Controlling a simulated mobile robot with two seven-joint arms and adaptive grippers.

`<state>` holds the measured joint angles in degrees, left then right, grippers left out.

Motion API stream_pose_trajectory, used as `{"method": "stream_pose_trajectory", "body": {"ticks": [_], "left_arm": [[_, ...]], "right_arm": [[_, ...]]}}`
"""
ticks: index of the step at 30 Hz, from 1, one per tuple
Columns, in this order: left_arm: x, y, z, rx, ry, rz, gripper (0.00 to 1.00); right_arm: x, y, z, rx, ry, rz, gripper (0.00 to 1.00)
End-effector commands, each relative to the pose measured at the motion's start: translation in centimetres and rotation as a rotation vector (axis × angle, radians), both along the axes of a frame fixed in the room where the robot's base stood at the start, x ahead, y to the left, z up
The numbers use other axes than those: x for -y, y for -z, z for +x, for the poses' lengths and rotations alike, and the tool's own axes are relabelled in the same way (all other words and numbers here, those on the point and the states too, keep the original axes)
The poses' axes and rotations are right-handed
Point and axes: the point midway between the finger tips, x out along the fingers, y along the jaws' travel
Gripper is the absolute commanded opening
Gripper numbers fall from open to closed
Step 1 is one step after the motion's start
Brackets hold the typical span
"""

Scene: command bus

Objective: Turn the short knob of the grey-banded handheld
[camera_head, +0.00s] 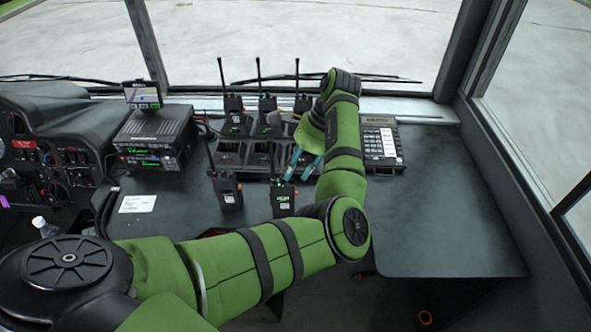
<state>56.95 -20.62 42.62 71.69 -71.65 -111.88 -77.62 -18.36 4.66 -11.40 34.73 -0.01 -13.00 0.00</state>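Several black handheld radios with upright antennas stand on the dash. The front right handheld (283,199) has a lit green label, and the front left handheld (228,192) stands beside it. Three more are in a back row, one of them the back left handheld (235,121). At this size I cannot tell which has the grey band, and the knobs are too small to make out. My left gripper (297,177) points down with its two teal fingers apart, just above and right of the front right handheld's top. Whether it touches is unclear. My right gripper is out of view.
A charger base (229,159) lies between the radio rows. A keypad console (381,146) stands right of my forearm. A radio unit (155,137) with a small screen (142,95) is at left. A white paper (137,204) lies front left. The right desktop (445,215) is clear.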

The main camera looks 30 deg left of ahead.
Motion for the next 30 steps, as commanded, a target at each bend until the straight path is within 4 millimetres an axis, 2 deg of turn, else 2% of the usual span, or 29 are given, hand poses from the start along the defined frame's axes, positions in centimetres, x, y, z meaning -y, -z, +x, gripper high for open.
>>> {"method": "stream_pose_trajectory", "body": {"ticks": [3, 6, 10, 14, 15, 17, 18, 23, 30], "left_arm": [[-0.3, 1.2, -0.4, -0.001, -0.001, -0.001, 0.37], [-0.5, 1.8, -0.5, 0.0, 0.0, -0.001, 0.37], [-0.6, 2.0, -0.6, 0.002, -0.001, -0.001, 0.37], [-0.6, 2.0, -0.6, 0.002, -0.001, -0.001, 0.37], [-0.6, 2.0, -0.6, 0.002, -0.001, -0.001, 0.29], [-0.6, 2.0, -0.6, 0.002, -0.001, -0.001, 0.05], [-0.6, 2.0, -0.6, 0.002, -0.001, -0.001, 0.0], [-0.6, 2.0, -0.6, 0.0, -0.001, -0.001, 0.0], [-0.7, 1.6, -0.5, -0.001, -0.106, -0.002, 0.0]], "right_arm": [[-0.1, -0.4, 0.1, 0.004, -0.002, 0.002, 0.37], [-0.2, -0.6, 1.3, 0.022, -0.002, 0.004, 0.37], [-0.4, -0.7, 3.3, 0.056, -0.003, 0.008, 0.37], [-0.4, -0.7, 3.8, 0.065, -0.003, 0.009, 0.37], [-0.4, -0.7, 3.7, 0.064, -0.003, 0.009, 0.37], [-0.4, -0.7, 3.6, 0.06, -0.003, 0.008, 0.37], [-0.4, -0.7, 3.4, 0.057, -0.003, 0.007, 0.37], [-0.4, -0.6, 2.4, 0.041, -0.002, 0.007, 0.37], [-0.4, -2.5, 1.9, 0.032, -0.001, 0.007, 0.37]]}}
